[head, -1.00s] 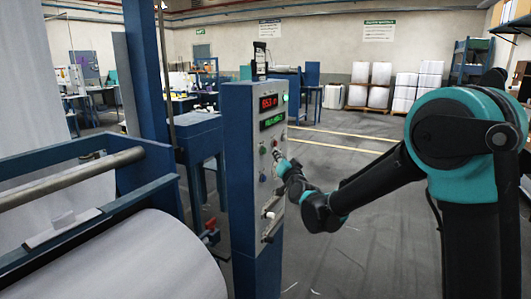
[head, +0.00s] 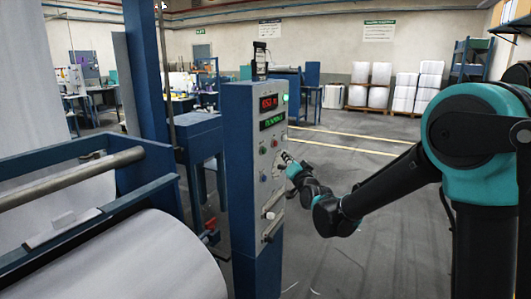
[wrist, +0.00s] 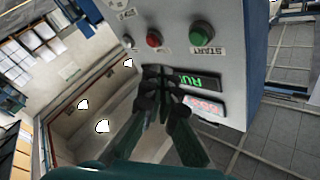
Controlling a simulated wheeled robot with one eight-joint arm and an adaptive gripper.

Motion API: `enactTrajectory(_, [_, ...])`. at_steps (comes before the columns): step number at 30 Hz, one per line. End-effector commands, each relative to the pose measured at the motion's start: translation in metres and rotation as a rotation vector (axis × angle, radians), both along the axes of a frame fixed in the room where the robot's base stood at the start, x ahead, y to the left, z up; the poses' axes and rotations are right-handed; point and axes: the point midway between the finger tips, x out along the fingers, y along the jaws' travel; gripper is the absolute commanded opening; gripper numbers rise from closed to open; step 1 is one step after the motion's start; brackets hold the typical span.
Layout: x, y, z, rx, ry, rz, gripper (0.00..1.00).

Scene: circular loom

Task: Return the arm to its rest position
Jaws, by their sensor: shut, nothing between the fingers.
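My arm (head: 385,190) reaches in from the right in the head view, black with teal joints. My gripper (head: 284,158) is near the front face of the blue and grey control panel (head: 238,150), at about the height of its buttons. In the wrist view my gripper (wrist: 158,88) is shut with nothing between its fingers. The panel face (wrist: 185,20) fills the upper middle there, with a green START button (wrist: 201,33), a red button (wrist: 154,39) and a lit green display (wrist: 198,81). Whether the fingertips touch the panel cannot be told.
A large white fabric roll (head: 120,260) and a metal bar (head: 70,178) on a blue frame stand at the left. Open grey floor (head: 345,255) lies between panel and arm. White stacks on pallets (head: 375,85) stand far back.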

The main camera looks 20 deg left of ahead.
Motion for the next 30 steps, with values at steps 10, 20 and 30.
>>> enactTrajectory(10, [0.003,-0.013,-0.004,-0.028,0.011,-0.012,0.00])
enactTrajectory(20, [-0.003,-0.186,-0.082,-0.415,0.229,-0.145,0.00])
enactTrajectory(30, [-0.103,-0.372,-0.185,-0.775,0.580,-0.235,0.00])
